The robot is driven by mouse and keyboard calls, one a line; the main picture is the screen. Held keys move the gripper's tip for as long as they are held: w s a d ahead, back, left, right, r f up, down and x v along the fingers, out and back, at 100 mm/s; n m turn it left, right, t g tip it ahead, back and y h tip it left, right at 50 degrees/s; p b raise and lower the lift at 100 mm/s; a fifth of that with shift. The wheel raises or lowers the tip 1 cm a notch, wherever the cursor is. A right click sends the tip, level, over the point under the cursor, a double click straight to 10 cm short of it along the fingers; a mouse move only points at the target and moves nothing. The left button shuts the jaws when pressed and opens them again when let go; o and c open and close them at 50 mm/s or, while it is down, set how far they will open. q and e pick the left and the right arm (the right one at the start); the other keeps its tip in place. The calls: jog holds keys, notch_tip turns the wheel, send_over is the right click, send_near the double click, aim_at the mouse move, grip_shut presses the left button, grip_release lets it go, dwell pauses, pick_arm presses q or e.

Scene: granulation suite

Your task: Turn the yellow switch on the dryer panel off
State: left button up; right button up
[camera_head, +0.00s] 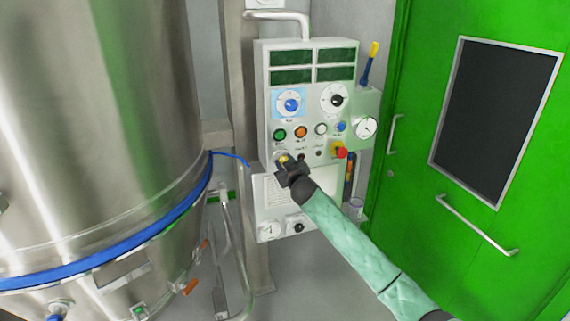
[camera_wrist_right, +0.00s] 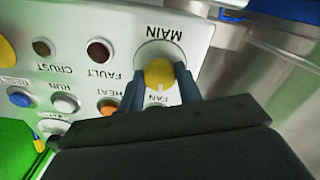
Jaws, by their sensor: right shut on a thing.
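The dryer panel (camera_head: 312,110) is a pale box on a post, with displays, dials and buttons. The yellow switch (camera_wrist_right: 159,73) is a round knob with a white mark, on a round plate under the label MAIN. In the head view the yellow switch (camera_head: 284,159) shows only in part at the panel's lower left, behind my right gripper (camera_head: 287,165). In the right wrist view the two fingers of my right gripper (camera_wrist_right: 160,85) stand on either side of the knob and are shut on it. My left gripper is in neither view.
A red knob on yellow (camera_head: 340,152) sits right of the switch. Green (camera_head: 280,134) and orange (camera_head: 301,132) buttons are above it. A large steel vessel (camera_head: 95,120) stands at left and a green door (camera_head: 480,130) at right.

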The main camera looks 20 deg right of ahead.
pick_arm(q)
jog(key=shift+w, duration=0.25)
pick_arm(e)
jog(key=n, duration=0.3)
jog(key=shift+n, duration=0.3)
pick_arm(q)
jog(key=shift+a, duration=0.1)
pick_arm(e)
jog(key=o, duration=1)
